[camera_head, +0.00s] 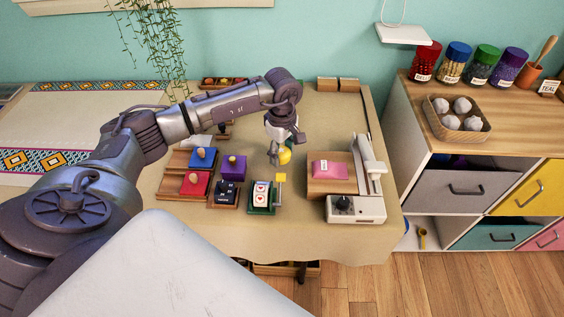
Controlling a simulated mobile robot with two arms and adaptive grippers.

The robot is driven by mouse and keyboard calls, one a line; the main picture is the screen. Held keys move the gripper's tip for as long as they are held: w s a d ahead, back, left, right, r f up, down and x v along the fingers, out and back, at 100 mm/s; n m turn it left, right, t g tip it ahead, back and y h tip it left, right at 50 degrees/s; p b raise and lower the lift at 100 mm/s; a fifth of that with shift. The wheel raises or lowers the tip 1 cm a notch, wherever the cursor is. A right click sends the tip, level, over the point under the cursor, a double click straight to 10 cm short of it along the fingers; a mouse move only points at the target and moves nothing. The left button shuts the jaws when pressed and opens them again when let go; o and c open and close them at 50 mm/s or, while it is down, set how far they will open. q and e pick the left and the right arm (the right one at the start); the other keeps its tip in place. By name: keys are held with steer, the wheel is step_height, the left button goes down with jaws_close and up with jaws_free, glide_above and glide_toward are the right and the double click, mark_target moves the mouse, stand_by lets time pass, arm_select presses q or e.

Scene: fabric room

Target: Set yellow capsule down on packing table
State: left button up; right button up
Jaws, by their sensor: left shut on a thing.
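My left gripper (278,155) hangs over the middle of the packing table (320,115) and points down. I cannot tell the exact height of the capsule above the table. My right gripper is not in view.
Blue (203,158), red (195,184) and purple (234,166) blocks sit on wooden stands left of the gripper. A green-framed card holder (262,197) is in front. A machine with a pink block (329,170) stands at right. The cloth behind is mostly bare.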

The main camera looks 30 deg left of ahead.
mark_target(282, 160)
arm_select(q)
steer(key=shift+f+b, duration=0.6)
steer(key=shift+f, duration=0.95)
steer(key=shift+f, duration=0.1)
steer(key=o, duration=1.1)
steer(key=shift+r, duration=0.35)
step_height(282, 160, up, 12)
steer(key=shift+f+b, duration=0.2)
steer(key=shift+b, duration=0.1)
